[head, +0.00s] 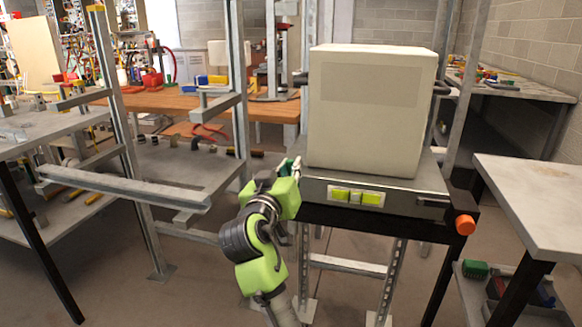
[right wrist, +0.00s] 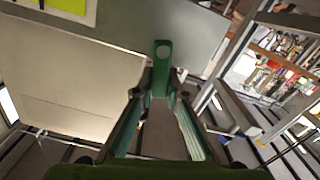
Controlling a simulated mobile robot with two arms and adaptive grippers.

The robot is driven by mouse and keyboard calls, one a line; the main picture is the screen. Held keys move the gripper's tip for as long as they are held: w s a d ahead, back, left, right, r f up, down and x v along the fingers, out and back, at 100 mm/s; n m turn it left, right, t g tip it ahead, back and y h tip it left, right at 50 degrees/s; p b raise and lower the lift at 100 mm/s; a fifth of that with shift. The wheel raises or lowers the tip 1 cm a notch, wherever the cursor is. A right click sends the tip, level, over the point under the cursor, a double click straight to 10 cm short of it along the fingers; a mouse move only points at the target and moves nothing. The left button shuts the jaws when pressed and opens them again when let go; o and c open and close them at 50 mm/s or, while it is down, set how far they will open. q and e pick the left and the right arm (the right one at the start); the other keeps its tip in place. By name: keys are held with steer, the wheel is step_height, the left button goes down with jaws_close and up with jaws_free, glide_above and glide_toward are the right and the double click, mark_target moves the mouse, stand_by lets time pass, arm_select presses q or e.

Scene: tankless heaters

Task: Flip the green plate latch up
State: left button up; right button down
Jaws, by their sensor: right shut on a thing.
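The green plate latch (right wrist: 162,62) shows in the right wrist view as a flat dark green plate with a round hole near its end. It lies against the grey panel (right wrist: 175,22), and its other end runs down between my fingertips. My right gripper (right wrist: 160,92) is closed on that end, one finger on each side. In the head view my right gripper (head: 290,172) is at the left end of the grey base under the beige box (head: 370,110). There the gripper mostly hides the latch. My left gripper is not in view.
The grey base has yellow-green labels (head: 356,197) on its front and an orange knob (head: 465,224) at the right. A metal frame (head: 125,130) stands left of my arm. A grey table (head: 530,200) is at the right.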

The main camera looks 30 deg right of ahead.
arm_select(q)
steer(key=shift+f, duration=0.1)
arm_select(e)
steer(key=shift+s+d+m+b, duration=0.25)
steer(key=shift+s+m+b, duration=0.05)
steer(key=shift+m+b, duration=0.7)
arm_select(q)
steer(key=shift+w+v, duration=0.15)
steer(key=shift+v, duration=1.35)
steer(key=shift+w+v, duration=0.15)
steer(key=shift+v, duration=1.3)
arm_select(e)
steer(key=shift+s+d+r+m, duration=0.15)
steer(key=shift+m, duration=0.45)
steer(key=c, duration=2)
jaws_free()
step_height(320, 180, up, 10)
steer(key=shift+f, duration=0.1)
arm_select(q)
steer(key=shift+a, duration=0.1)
